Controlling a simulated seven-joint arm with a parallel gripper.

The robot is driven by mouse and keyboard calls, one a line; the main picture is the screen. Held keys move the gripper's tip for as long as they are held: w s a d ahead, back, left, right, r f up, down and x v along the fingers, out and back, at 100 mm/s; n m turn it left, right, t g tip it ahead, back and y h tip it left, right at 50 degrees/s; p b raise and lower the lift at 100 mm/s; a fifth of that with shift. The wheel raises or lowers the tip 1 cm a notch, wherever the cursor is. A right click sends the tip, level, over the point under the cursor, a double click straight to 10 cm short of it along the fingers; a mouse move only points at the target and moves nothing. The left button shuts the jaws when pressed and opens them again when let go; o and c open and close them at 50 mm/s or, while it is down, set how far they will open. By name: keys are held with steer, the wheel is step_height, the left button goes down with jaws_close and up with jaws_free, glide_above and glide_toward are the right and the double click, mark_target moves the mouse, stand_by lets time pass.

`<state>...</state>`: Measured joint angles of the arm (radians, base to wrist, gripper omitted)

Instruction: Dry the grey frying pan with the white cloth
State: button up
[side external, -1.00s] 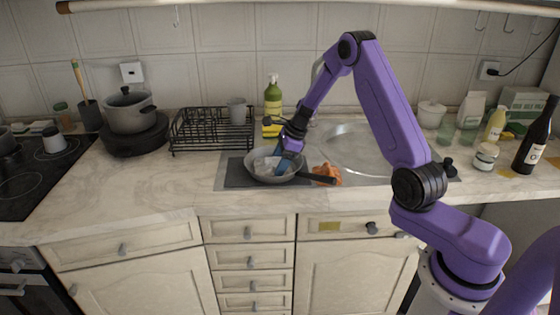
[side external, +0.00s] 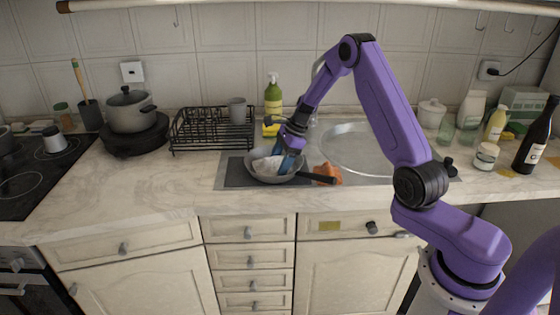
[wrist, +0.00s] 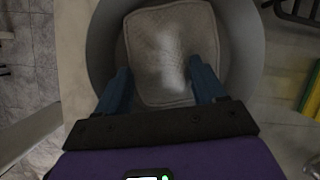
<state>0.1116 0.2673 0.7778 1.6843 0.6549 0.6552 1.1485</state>
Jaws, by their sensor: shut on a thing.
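The grey frying pan (side external: 262,177) sits on the dark mat (side external: 236,174) left of the sink, with its black handle pointing right. The white cloth (side external: 266,164) lies inside the pan, bunched in the side view. In the wrist view the cloth (wrist: 168,50) covers much of the inside of the pan (wrist: 103,45). My gripper (side external: 285,168) reaches down into the pan from above. Its blue fingers (wrist: 160,85) are on either side of the cloth, shut on it. The contact at the fingertips is partly hidden by the cloth's folds.
An orange cloth-like thing (side external: 329,172) lies by the pan handle. A black dish rack (side external: 205,130) with a grey mug (side external: 237,110) stands behind left, and a green soap bottle (side external: 273,98) behind. The round sink (side external: 350,150) is to the right.

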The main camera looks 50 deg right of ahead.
steer(key=shift+a+n, duration=0.15)
steer(key=shift+n, duration=0.15)
steer(key=shift+a+m, duration=0.1)
steer(key=shift+m, duration=1)
steer(key=m+t+h, duration=0.1)
steer(key=m, duration=0.1)
steer(key=shift+m, duration=0.4)
steer(key=shift+d+m+h, duration=0.2)
steer(key=shift+m+h, duration=0.2)
steer(key=shift+m, duration=0.3)
steer(key=shift+d, duration=0.1)
